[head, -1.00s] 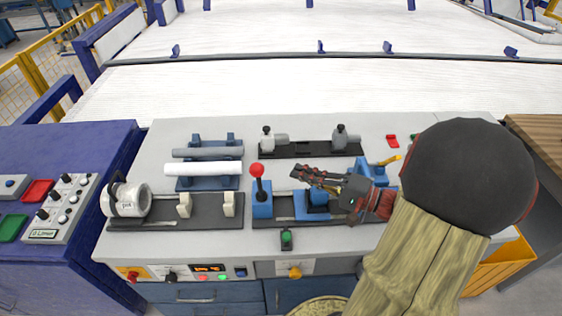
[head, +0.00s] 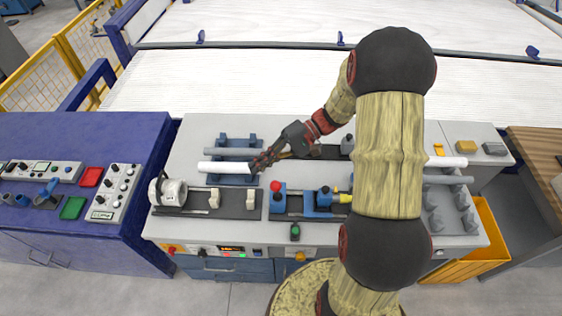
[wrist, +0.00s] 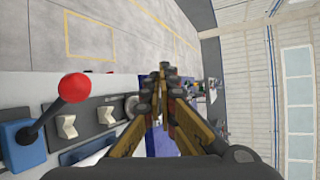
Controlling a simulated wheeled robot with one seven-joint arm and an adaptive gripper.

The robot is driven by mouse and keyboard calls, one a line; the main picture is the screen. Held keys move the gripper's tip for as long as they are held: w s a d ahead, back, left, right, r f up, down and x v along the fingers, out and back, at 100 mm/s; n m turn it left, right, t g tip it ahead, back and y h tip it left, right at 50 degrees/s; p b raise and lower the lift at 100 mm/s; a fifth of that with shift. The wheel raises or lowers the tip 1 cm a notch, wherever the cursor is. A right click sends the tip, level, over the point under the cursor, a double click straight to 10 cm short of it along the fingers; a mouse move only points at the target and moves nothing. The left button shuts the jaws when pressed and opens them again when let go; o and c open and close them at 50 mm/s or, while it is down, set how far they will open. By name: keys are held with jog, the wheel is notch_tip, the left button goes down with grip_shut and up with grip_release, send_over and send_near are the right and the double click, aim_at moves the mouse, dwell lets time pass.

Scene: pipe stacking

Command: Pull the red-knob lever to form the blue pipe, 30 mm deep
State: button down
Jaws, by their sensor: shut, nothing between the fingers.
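The lever's red knob (head: 276,186) sits on a blue block (head: 277,204) near the middle of the bench. In the wrist view the knob (wrist: 74,87) tops a black rod slanting from its blue block (wrist: 22,147). My gripper (head: 257,166) is shut and empty, up and left of the knob and apart from it, over the right end of the white pipe. In the wrist view its fingertips (wrist: 163,72) meet. A blue fixture (head: 323,201) with a yellow tip stands right of the lever. I cannot pick out a blue pipe; my arm hides part of the bench.
A white pipe (head: 220,167) and grey pipe (head: 230,152) lie on a blue rack. A white cylindrical device (head: 170,190) stands left. Switch panels sit on the blue table (head: 75,140). An orange bin (head: 478,243) is at right. The floor in front is clear.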

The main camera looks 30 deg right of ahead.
jog(key=w+d+f+m+g+h+p, duration=0.1)
jog(key=w+d+m+g+h+p, duration=0.15)
jog(key=d+h, duration=0.35)
jog(key=w+d+f+m+g+h+p, duration=0.1)
jog(key=w+d+m+g+h+p, duration=0.2)
jog(key=d, duration=0.5)
jog(key=s+a+f+p, duration=0.1)
jog(key=s+a+f, duration=0.1)
jog(key=f, duration=0.3)
jog(key=s+a+f+n+t+p, duration=0.1)
jog(key=s+a+f, duration=0.1)
jog(key=a+f, duration=0.2)
jog(key=shift+s+f+h, duration=0.25)
jog(key=shift+f+h, duration=0.15)
jog(key=shift+f, duration=0.35)
jog(key=shift+s+t, duration=0.1)
jog(key=shift+t, duration=0.15)
jog(key=shift+s+a+f+b, duration=0.3)
jog(key=shift+s+a, duration=0.15)
jog(key=shift+s, duration=0.2)
